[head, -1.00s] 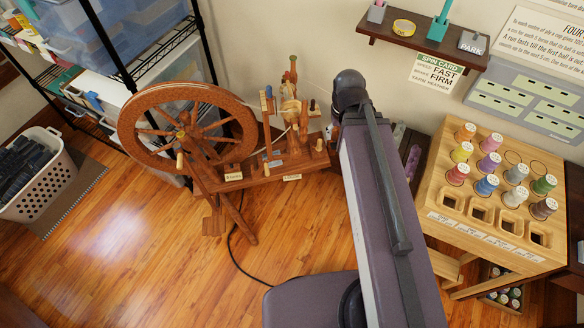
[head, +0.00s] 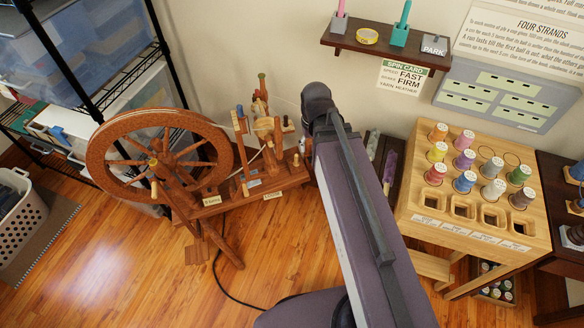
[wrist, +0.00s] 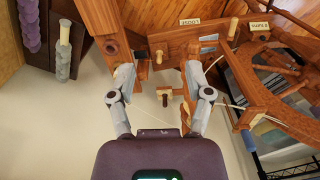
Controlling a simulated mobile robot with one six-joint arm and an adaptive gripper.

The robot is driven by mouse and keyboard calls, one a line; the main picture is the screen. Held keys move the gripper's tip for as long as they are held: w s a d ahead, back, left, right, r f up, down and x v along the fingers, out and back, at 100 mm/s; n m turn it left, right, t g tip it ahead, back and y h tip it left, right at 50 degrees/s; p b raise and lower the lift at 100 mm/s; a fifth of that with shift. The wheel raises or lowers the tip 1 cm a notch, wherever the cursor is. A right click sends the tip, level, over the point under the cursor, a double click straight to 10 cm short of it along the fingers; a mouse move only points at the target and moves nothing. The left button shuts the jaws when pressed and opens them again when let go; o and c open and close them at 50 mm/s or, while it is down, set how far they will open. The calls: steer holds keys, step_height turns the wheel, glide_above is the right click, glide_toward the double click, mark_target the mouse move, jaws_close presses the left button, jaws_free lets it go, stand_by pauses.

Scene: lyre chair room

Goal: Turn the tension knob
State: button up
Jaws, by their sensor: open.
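The wooden spinning wheel (head: 160,160) stands by the wall left of my arm in the head view, with its label plates (head: 272,194) on the front of its bench. The wrist view shows its bench (wrist: 180,50) upside down. My gripper (wrist: 168,72) is open there, one finger on each side of the near end of the bench. A pale round knob (wrist: 159,57) and a small wooden T-shaped piece (wrist: 163,96) show between the fingers. Neither finger clearly touches a knob. My arm mostly hides the gripper in the head view.
A wooden rack with several thread spools (head: 415,205) stands right of my arm. A wire rack with bins (head: 95,50) and a basket (head: 20,225) are at left.

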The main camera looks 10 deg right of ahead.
mark_target(297, 155)
steer(key=w+f+n+b, duration=0.6)
steer(key=w+f+b, duration=1.7)
steer(key=w+f, duration=0.1)
steer(key=shift+d, duration=0.25)
steer(key=shift+f, duration=0.15)
step_height(297, 155, down, 13)
steer(key=b, duration=1.3)
steer(key=shift+f+b, duration=0.2)
steer(key=shift+b, duration=0.15)
jaws_close()
